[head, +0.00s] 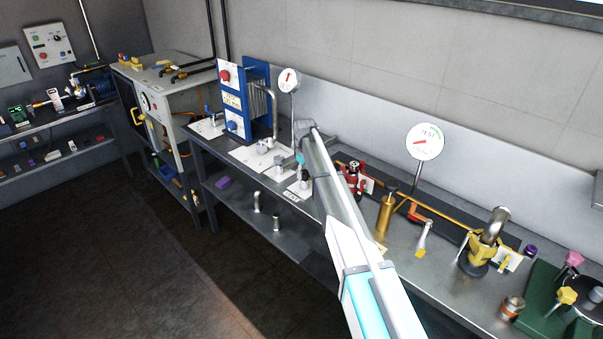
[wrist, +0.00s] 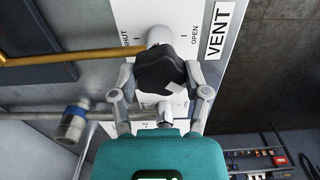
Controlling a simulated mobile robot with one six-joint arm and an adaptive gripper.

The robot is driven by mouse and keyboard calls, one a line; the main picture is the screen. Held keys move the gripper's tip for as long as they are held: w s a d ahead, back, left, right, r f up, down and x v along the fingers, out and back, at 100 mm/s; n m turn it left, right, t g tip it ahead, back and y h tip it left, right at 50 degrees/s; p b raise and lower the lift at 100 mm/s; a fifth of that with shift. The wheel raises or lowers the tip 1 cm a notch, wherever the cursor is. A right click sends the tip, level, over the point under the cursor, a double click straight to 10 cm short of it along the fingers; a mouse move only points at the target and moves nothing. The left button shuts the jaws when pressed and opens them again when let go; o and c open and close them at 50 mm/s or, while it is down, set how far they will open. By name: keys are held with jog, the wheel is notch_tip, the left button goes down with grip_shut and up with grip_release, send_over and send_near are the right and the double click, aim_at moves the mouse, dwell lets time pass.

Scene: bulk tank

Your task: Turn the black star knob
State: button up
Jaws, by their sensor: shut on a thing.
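The black star knob (wrist: 160,72) sits in the middle of the wrist view, on a white plate (wrist: 190,22) marked SHUT, OPEN and VENT. A pale tab shows at the knob's right side. My gripper (wrist: 160,86) has one finger on each side of the knob and is shut on it. Parts of the knob's sides are hidden by the fingers. In the head view my gripper (head: 303,172) is small, at the far end of my arm, over the small vent plate (head: 292,193) on the bench. The knob is hard to make out there.
A brass pipe (wrist: 75,57) runs into the valve from the left. A steel pipe with a blue band (wrist: 74,122) lies to the left of my gripper. A red valve (head: 353,178) and a blue-framed unit (head: 243,97) stand on the bench nearby.

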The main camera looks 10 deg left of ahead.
jog(key=shift+c, duration=1.1)
jog(key=shift+a, duration=0.4)
jog(key=shift+d, duration=0.45)
